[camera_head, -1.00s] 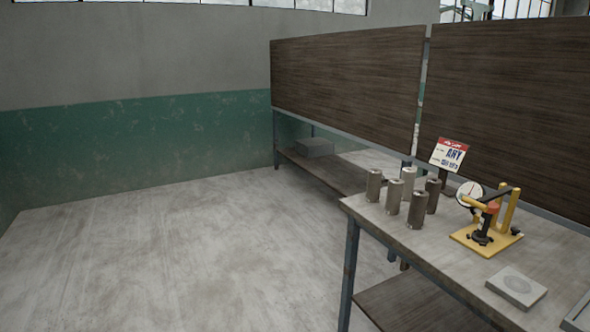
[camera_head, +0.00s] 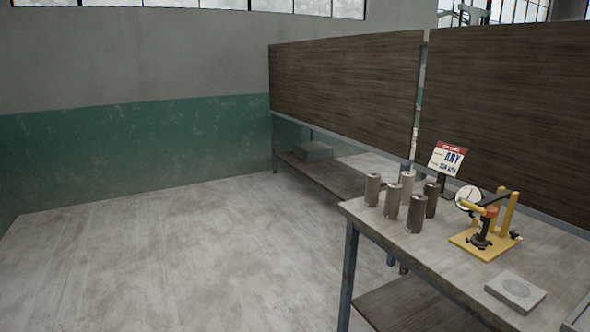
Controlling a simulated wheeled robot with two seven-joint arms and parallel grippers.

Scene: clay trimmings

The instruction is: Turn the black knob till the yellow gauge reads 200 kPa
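A yellow test press (camera_head: 484,240) with a yellow base and posts stands on the workbench at the right. Its round white gauge (camera_head: 468,198) faces me with a dark needle; the reading is too small to make out. Black knob-like parts show low on the press, one at the front of the base (camera_head: 480,241) and one at its right corner (camera_head: 515,235); which one is the task's knob I cannot tell. A red part sits on the central column. Neither of my grippers is in view.
Several grey cylinders (camera_head: 417,213) stand left of the press on the workbench (camera_head: 400,238). A grey slab (camera_head: 515,291) lies in front of the press. Open floor (camera_head: 200,250) fills the left.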

